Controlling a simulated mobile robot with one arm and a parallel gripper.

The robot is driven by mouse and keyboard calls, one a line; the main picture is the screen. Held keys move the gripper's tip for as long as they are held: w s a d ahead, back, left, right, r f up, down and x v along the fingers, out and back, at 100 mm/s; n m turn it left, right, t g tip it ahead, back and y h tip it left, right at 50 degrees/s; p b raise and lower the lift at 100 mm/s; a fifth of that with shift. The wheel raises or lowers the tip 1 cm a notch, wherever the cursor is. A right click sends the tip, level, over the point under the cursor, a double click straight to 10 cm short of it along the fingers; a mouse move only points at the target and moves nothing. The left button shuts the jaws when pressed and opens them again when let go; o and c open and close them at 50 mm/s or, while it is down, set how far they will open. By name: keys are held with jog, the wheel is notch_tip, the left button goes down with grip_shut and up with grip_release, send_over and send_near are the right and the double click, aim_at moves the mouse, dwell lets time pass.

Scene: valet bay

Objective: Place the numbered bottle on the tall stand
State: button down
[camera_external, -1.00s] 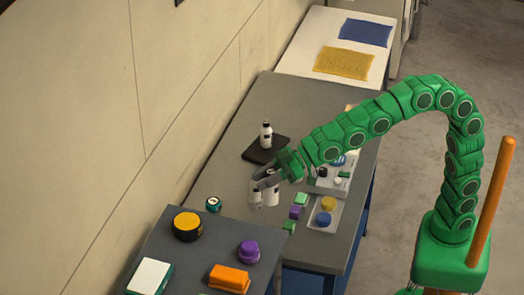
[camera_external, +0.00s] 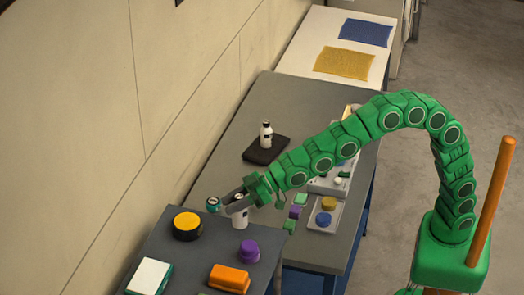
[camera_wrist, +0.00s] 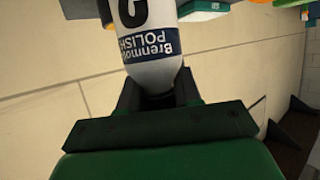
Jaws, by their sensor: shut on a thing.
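My gripper (camera_external: 236,203) is shut on a white bottle (camera_external: 240,219), which hangs roughly upright near the far edge of the front grey table. I cannot tell its height above the surface. In the wrist view the bottle (camera_wrist: 153,72) fills the jaws and shows a dark blue label with "POLISH" and a large dark character, cut off at the top edge. A second white bottle (camera_external: 266,133) with a black band stands on a flat black square (camera_external: 254,154) on the long table. I cannot tell which thing is the tall stand.
A yellow-topped black disc (camera_external: 187,226), a purple piece (camera_external: 249,251), an orange block (camera_external: 230,278) and a white-topped green box (camera_external: 149,276) sit on the front table. A small teal round thing (camera_external: 212,204) is left of my gripper. A tray (camera_external: 325,214) lies right.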

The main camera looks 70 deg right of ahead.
jog(key=shift+w+a+f, duration=0.1)
jog(key=shift+w+f, duration=0.1)
jog(key=shift+f, duration=1.65)
jog(key=c, duration=0.8)
grip_release()
jog(key=v, duration=1.2)
